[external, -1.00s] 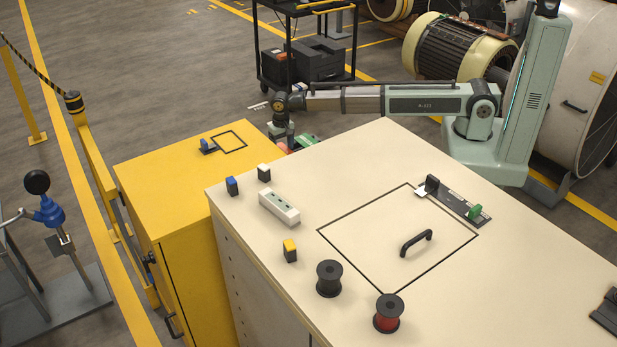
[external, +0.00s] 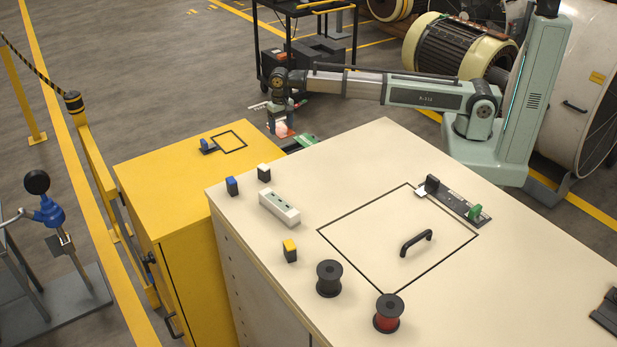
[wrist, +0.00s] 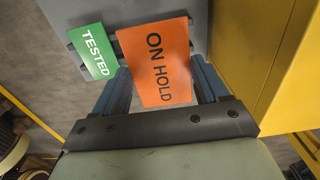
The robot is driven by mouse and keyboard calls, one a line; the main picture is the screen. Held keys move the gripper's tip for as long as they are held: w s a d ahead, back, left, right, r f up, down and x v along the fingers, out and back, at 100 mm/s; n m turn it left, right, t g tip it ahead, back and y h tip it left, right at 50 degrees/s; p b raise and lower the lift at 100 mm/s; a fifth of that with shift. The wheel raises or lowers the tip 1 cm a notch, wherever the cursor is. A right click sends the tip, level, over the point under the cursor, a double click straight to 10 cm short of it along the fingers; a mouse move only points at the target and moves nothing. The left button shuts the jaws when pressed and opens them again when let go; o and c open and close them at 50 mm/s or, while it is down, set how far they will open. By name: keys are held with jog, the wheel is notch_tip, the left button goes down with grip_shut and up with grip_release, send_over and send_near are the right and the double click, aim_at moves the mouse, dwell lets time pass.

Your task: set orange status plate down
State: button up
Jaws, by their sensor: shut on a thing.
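My gripper (wrist: 160,78) is shut on the orange status plate (wrist: 157,62), which reads ON HOLD in the wrist view. In the external view my gripper (external: 281,117) is beyond the back corner of the yellow cabinet. The plate (external: 283,130) shows there as a small orange patch below the fingers. A green plate (wrist: 93,51) reading TESTED is beside it in the wrist view, against a dark rail on a grey panel (wrist: 102,18). The green plate also shows in the external view (external: 306,139). The plate's lower edge is hard to make out.
The cream cabinet (external: 360,170) carries spools, small blocks and a handled hatch. A black cart (external: 300,15) stands behind my gripper.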

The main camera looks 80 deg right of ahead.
notch_tip(320, 180, up, 32)
jog(key=n, duration=0.9)
send_over(323, 176)
jog(key=shift+f, duration=7.8)
jog(key=shift+f, duration=0.1)
jog(key=o, duration=1.1)
